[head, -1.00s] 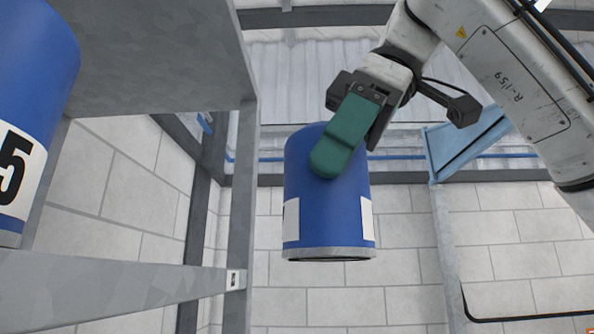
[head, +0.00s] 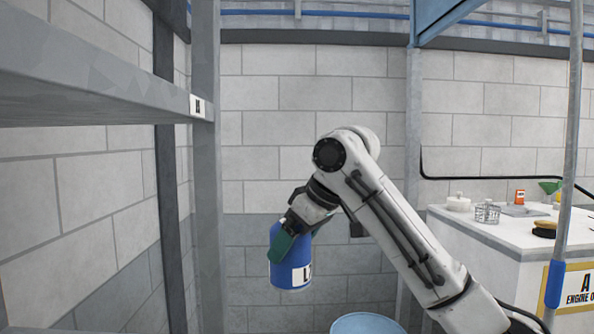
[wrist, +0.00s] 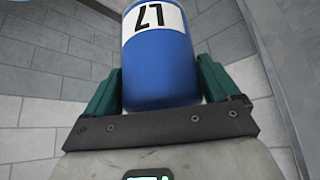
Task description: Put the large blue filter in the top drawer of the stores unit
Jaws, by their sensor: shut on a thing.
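The large blue filter (head: 291,262) is a blue cylinder with a white label, partly readable in the head view. In the wrist view the filter (wrist: 158,65) shows a white label with upside-down black characters, and it sits between the two green fingers. My gripper (head: 290,243) is shut on the filter and holds it in the air, a little tilted, left of the picture's middle. In the wrist view my gripper (wrist: 160,88) has one finger on each side of the filter. No drawer of the stores unit shows in either view.
A grey metal shelf frame (head: 206,170) with a small label stands at the left. A blue drum (head: 367,324) shows its top below the filter, to the right. A white bench (head: 490,232) with small items stands at the right, behind a grey post (head: 571,130).

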